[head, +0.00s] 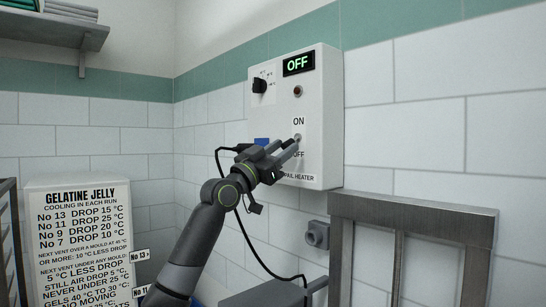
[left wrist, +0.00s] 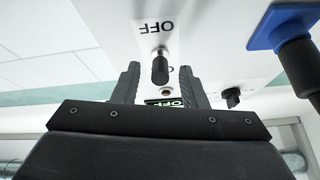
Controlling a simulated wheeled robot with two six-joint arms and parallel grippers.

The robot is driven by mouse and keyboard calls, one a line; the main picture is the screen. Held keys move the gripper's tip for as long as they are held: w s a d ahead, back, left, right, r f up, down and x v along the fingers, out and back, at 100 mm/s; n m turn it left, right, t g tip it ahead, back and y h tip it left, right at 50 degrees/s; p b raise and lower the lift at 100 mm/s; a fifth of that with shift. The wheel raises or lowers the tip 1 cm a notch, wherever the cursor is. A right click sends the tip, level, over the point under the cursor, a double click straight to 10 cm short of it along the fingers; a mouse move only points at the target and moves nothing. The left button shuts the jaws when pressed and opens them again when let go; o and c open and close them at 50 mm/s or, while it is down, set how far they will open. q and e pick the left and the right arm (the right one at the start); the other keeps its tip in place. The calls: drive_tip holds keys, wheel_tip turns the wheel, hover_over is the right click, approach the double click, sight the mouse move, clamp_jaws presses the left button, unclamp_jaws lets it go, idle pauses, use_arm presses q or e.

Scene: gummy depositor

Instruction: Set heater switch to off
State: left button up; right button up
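The white heater box (head: 322,125) hangs on the tiled wall. Its display (head: 298,64) reads OFF in green. The heater switch (head: 298,137) is a small toggle between the ON label above and the OFF label below. In the left wrist view the dark toggle (left wrist: 160,68) stands near the upside-down OFF label. My left gripper (head: 289,146) is at the box front, partly covering the OFF label. Its fingers (left wrist: 160,84) are apart on either side of the toggle, and I see no clear contact. The toggle's exact tilt is hard to tell. My right gripper is out of view.
A black rotary knob (head: 259,85) and a small round lamp (head: 298,91) are on the box. A blue part (head: 261,142) with a black cable is at its left side. A metal frame (head: 415,212) stands lower right; a gelatine jelly sign (head: 82,240) is lower left.

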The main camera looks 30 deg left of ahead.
use_arm(q)
drive_tip(key=b+v, duration=0.9)
drive_tip(key=v, duration=0.8)
drive_tip(key=shift+f, duration=0.15)
